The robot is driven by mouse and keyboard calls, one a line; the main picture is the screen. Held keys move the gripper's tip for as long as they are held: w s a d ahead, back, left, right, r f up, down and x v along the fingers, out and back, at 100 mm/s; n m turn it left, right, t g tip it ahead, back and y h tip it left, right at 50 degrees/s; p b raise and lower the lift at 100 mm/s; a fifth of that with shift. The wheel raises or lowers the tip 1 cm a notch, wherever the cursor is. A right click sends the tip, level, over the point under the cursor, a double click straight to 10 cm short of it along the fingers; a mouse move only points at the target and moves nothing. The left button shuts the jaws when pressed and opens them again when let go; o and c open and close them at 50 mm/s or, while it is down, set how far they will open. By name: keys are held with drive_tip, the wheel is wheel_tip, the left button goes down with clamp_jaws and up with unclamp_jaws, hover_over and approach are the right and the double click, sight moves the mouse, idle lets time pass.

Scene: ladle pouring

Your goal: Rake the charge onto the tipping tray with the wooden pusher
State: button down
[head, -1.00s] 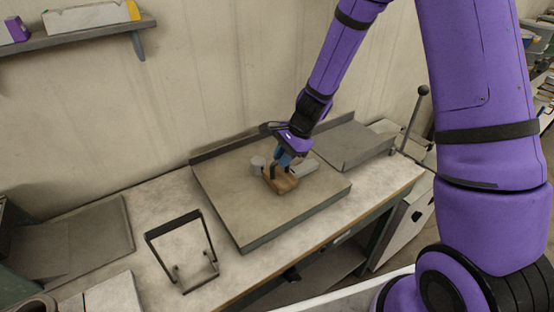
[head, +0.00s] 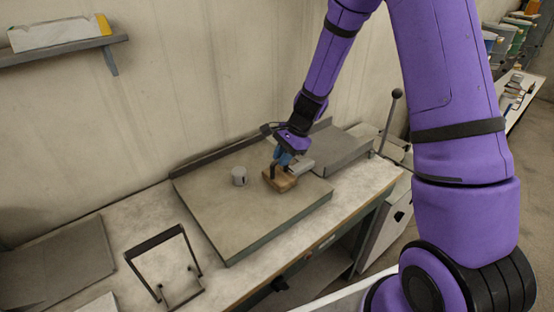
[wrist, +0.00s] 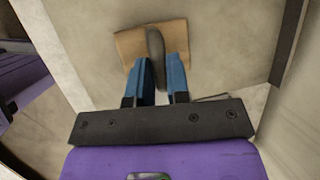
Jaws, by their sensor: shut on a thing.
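The wooden pusher (head: 284,184) is a brown block with a dark upright handle, low on the raised grey board. My gripper (head: 281,160) is shut on its handle; the wrist view shows the blue fingers (wrist: 161,68) on either side of the dark handle (wrist: 155,48) above the wooden block (wrist: 130,42). A grey bar (head: 303,166) lies just right of the pusher, partly hidden by it and my gripper; I cannot tell if they touch. The grey tray (head: 340,153) is beyond the board's right edge.
A low dark fence (head: 215,158) runs along the board's back edge. An upright lever (head: 391,112) with a round knob stands right of the tray. A dark wire frame (head: 160,262) stands on the bench at the front left. The board's front left part is clear.

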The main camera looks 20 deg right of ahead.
drive_tip(key=shift+w+d, duration=1.45)
drive_tip(key=shift+d, duration=3.05)
drive_tip(key=shift+w+d, duration=1.45)
drive_tip(key=shift+d, duration=3.05)
wheel_tip(320, 180, up, 7)
drive_tip(key=a, duration=0.2)
drive_tip(key=shift+s+a, duration=0.4)
drive_tip(key=shift+s, duration=0.05)
